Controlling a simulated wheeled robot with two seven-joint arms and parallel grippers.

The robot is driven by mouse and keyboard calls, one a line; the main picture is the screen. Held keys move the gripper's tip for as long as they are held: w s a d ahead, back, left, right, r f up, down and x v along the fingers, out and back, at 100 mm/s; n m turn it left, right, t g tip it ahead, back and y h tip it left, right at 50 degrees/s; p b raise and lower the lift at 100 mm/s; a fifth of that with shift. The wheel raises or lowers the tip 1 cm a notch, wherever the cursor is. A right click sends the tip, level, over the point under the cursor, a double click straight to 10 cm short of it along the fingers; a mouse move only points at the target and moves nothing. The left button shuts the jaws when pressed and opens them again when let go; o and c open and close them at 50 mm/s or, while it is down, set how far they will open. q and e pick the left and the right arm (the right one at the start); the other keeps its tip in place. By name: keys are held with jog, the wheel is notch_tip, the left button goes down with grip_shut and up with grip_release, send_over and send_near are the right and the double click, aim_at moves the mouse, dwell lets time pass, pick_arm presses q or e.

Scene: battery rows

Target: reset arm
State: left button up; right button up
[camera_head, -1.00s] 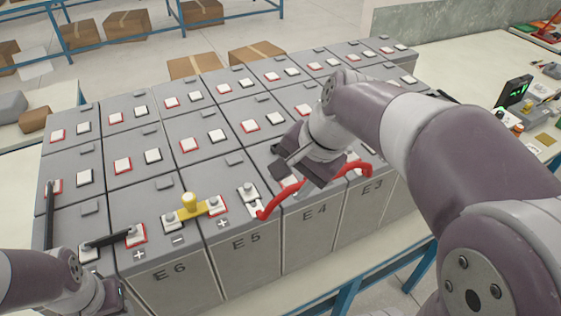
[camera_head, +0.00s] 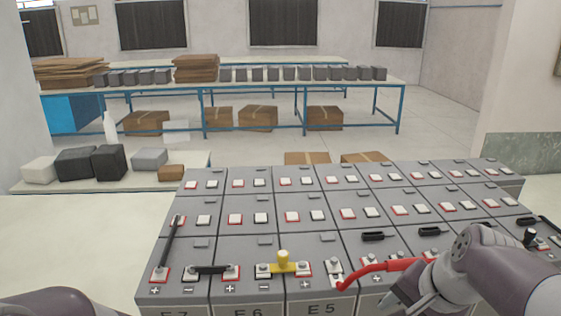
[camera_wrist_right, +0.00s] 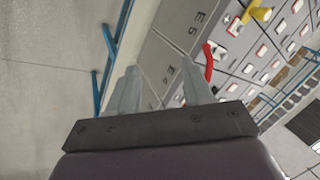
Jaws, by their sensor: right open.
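My right gripper (camera_wrist_right: 160,88) is open in the right wrist view, with nothing held between its two fingers. In the head view it shows at the lower right (camera_head: 402,294), at the front edge of the batteries, partly cut by the frame. A red bent connector (camera_head: 385,268) lies on the front-row battery tops close to it; its right end is hidden behind my right arm. It also shows in the wrist view (camera_wrist_right: 208,62), beyond the fingers. Only a piece of my left arm shows at the bottom left; its gripper is out of view.
Rows of grey batteries (camera_head: 322,238) fill the lower middle. A yellow-handled connector (camera_head: 283,262) and a black bar (camera_head: 210,270) sit on the front row; another black bar (camera_head: 170,242) runs between rows at left. Dark boxes (camera_head: 108,162) stand on a left bench.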

jog(key=s+f+n+g+h+b, duration=0.1)
jog(key=f+n, duration=0.4)
jog(key=f, duration=0.5)
jog(key=s+a+f+n+g+h+b, duration=0.1)
jog(key=s+f+n+g+b, duration=0.1)
jog(key=f, duration=0.8)
jog(key=s+n+b, duration=0.1)
jog(key=s+n, duration=0.1)
jog(key=shift+a+f+n, duration=0.25)
jog(key=shift+n, duration=0.15)
